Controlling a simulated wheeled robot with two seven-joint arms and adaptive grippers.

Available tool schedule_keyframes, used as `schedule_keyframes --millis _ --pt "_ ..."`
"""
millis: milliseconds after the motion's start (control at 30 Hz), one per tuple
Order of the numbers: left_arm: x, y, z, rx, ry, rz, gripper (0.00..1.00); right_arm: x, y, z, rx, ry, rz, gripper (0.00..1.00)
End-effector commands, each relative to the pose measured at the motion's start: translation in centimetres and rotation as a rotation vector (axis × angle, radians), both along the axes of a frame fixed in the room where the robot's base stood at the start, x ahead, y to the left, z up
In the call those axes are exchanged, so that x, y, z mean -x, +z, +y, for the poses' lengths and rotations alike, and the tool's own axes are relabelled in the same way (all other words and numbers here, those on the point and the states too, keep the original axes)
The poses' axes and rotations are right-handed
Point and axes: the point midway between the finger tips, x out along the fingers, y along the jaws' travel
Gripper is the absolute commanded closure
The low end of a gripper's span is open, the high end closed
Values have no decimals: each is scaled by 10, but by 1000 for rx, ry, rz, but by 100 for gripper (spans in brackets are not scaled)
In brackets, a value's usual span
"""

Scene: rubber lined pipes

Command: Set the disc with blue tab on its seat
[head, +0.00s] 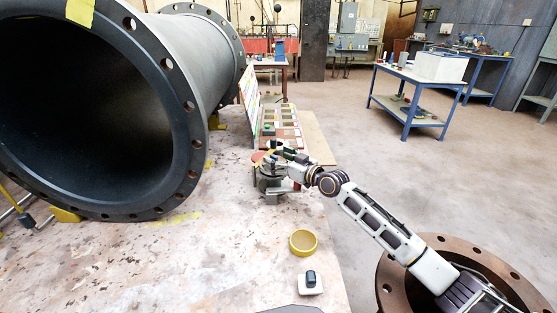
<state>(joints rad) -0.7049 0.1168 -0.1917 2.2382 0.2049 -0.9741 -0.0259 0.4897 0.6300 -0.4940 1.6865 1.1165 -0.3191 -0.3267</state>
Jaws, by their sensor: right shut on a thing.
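My right gripper (270,174) is over the table near its right side, at the near end of a row of coloured pads. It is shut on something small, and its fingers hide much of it. A reddish disc (261,157) shows at the fingers' far side, and I cannot make out a blue tab on it. I cannot tell which place is the disc's seat, or whether the disc touches anything below. My left gripper is not in view.
A large dark flanged pipe (187,130) fills the left of the table (190,265). A board with several coloured pads (291,133) lies behind the gripper. A yellow ring (303,243) and a dark block on a white base (310,283) stand in front. A rusty flange (385,285) is at lower right.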

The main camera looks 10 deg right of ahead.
Motion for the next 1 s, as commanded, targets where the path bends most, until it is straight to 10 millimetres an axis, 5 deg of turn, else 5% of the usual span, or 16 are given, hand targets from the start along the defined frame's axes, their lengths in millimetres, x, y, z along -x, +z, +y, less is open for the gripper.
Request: schedule_keyframes --millis 367,400,533,1000 --pt "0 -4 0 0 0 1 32 0 -3 0 0 0 -2 53" --pt "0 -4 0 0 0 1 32 0 -2 0 -1 0 -2 17" --pt "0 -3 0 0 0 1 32 0 -2 0 -1 0 -1 0" --pt "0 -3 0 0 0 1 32 1 -4 -1 1 0 1 0"
